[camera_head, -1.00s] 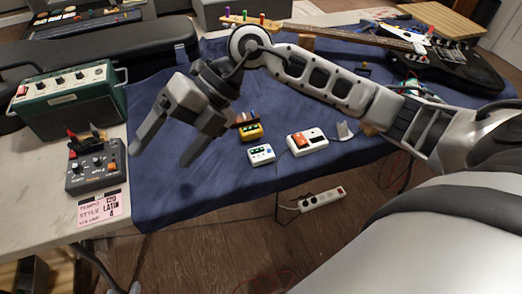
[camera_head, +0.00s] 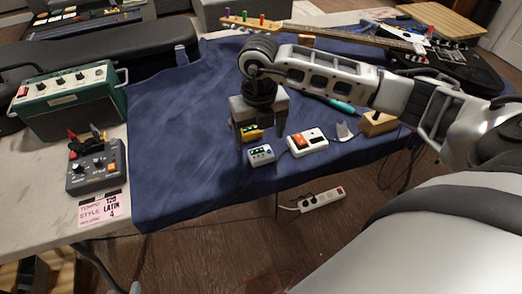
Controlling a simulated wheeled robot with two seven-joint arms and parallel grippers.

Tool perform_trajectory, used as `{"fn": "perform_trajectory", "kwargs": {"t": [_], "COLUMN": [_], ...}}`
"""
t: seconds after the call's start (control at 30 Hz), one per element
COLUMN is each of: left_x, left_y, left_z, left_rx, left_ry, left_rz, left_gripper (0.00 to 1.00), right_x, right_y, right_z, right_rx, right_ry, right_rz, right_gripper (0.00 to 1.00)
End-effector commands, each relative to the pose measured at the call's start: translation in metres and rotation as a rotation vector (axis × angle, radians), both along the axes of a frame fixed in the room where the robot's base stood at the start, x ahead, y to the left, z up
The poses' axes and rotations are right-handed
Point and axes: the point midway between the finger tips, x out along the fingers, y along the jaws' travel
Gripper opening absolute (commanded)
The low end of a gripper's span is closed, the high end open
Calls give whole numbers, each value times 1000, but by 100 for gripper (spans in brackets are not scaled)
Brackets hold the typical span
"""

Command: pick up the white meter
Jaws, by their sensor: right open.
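The small white meter (camera_head: 261,155) with a dark green display and a blue knob lies on the blue cloth near its front edge. My right gripper (camera_head: 258,140) points down, open, just behind the white meter in the picture. A yellow meter (camera_head: 252,132) shows between its fingers, partly hidden by the gripper. I cannot tell how high the fingertips are above the cloth. My left gripper is not in view.
A white box with a red part (camera_head: 308,142) sits just right of the meter. A wooden block (camera_head: 379,124) lies further right. A green amplifier (camera_head: 70,100) and a grey pedal (camera_head: 97,165) stand at left. The cloth (camera_head: 185,165) left of the gripper is clear.

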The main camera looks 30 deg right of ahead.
Motion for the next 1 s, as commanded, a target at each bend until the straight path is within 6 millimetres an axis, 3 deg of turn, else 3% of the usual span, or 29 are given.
{"fn": "perform_trajectory", "kwargs": {"t": [0.17,0.43,0.73,0.77,0.93,1.0], "left_x": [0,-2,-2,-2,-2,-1], "left_y": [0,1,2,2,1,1], "left_z": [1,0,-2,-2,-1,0], "left_rx": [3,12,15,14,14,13], "left_ry": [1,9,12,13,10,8], "left_rz": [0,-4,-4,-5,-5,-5], "left_gripper": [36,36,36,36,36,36], "right_x": [0,4,5,5,5,5], "right_y": [-1,-4,-4,-4,-4,-4], "right_z": [-12,-50,-57,-57,-56,-56], "right_rx": [1,2,2,2,2,2], "right_ry": [4,4,0,0,0,0], "right_rz": [0,1,2,1,1,1], "right_gripper": [78,78,78,75,28,28]}}
